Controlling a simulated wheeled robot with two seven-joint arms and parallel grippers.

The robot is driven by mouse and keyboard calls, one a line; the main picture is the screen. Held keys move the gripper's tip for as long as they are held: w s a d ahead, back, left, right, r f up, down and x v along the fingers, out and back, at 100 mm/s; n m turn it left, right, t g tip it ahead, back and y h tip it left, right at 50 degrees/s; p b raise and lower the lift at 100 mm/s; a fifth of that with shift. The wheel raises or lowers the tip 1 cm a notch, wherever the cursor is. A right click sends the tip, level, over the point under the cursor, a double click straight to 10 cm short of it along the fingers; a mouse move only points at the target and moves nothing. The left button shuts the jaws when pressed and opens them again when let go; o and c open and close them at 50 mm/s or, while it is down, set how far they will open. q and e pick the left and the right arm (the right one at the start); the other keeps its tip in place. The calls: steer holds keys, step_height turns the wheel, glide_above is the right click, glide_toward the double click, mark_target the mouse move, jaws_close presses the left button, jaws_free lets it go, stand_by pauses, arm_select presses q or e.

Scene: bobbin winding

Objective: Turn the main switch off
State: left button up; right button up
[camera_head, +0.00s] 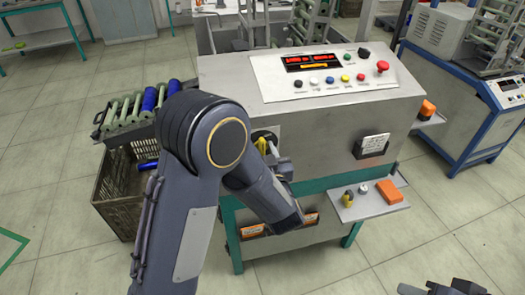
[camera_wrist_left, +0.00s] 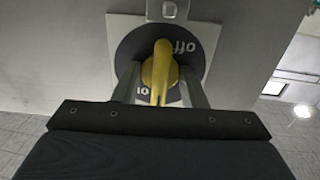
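The main switch is a yellow handle (camera_wrist_left: 160,72) on a round dark dial (camera_wrist_left: 128,52) with a pale plate, on the machine's front. In the left wrist view the handle stands about upright, and the dial's "off" marking appears upside down at upper right. My left gripper (camera_wrist_left: 160,92) has one finger on each side of the handle, with visible gaps, so it is open around it. In the head view my left arm and gripper (camera_head: 272,160) hide most of the switch. My right gripper (camera_head: 440,287) is cut off at the bottom right edge, and its opening is unclear.
The machine's top panel (camera_head: 325,75) has a lit red display, coloured buttons and a red mushroom button (camera_head: 383,66). A side shelf (camera_head: 365,205) holds an orange block (camera_head: 389,192). A crate (camera_head: 118,200) and a rack of rollers (camera_head: 135,106) stand at left.

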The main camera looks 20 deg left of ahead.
arm_select(q)
steer(key=c, duration=0.5)
steer(key=shift+f+n+b, duration=0.15)
steer(key=shift+n+b, duration=0.95)
steer(key=shift+b, duration=0.4)
steer(key=shift+n+b, duration=0.8)
steer(key=shift+b, duration=0.05)
